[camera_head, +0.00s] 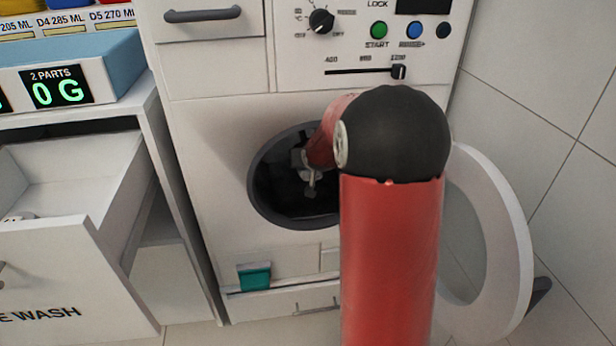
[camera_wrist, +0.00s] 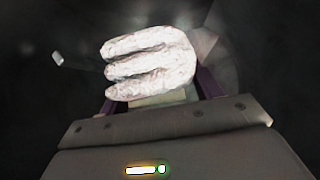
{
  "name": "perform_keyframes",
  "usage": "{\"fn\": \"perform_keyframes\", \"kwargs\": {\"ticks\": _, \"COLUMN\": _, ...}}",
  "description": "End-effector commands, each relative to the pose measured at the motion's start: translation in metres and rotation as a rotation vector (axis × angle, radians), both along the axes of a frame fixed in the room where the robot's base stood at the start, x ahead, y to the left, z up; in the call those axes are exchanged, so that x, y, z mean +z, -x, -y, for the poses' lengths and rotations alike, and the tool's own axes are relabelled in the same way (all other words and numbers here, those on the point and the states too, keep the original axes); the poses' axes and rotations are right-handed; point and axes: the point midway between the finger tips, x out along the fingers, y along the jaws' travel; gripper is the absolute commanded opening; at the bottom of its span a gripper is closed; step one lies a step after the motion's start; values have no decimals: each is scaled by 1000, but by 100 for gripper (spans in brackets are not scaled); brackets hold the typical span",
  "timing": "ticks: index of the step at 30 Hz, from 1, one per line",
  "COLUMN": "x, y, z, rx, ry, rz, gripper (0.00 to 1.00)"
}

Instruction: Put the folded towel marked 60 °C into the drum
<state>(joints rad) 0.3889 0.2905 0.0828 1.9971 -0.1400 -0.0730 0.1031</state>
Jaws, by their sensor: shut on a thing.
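The washing machine's drum (camera_head: 272,196) is dark and open at the front. My arm reaches through the round opening, and my gripper (camera_head: 310,184) is inside the drum. In the wrist view my gripper (camera_wrist: 152,100) is shut on the folded towel (camera_wrist: 150,62), a pale, thick bundle showing several folds. No temperature mark can be read on it. Dark drum space surrounds the towel, and I cannot tell whether it touches the drum wall. In the head view the towel is hidden in the dark drum.
The round door (camera_head: 505,240) stands open at the right, near the tiled wall (camera_head: 545,130). A white drawer (camera_head: 50,245) is pulled out at the left, below a scale (camera_head: 60,88) reading 0 G. A teal piece (camera_head: 254,276) sits at the machine's lower front.

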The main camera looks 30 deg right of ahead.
Motion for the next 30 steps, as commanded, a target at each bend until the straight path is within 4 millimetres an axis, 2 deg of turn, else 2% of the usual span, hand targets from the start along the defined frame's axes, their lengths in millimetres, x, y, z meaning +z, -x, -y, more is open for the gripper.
{"fn": "perform_keyframes", "kwargs": {"ticks": 1, "x": -13, "y": 3, "z": -1, "rx": -1, "ry": -2, "rz": -10, "gripper": 37}}
{"fn": "perform_keyframes", "kwargs": {"ticks": 10, "x": -36, "y": 4, "z": -1, "rx": 0, "ry": -1, "rz": -8, "gripper": 37}}
{"fn": "perform_keyframes", "kwargs": {"ticks": 15, "x": -63, "y": 4, "z": -1, "rx": 1, "ry": -2, "rz": -10, "gripper": 37}}
{"fn": "perform_keyframes", "kwargs": {"ticks": 18, "x": -66, "y": -4, "z": 1, "rx": -1, "ry": -1, "rz": -6, "gripper": 37}}
{"fn": "perform_keyframes", "kwargs": {"ticks": 30, "x": -72, "y": -4, "z": 2, "rx": -1, "ry": -1, "rz": -5, "gripper": 37}}
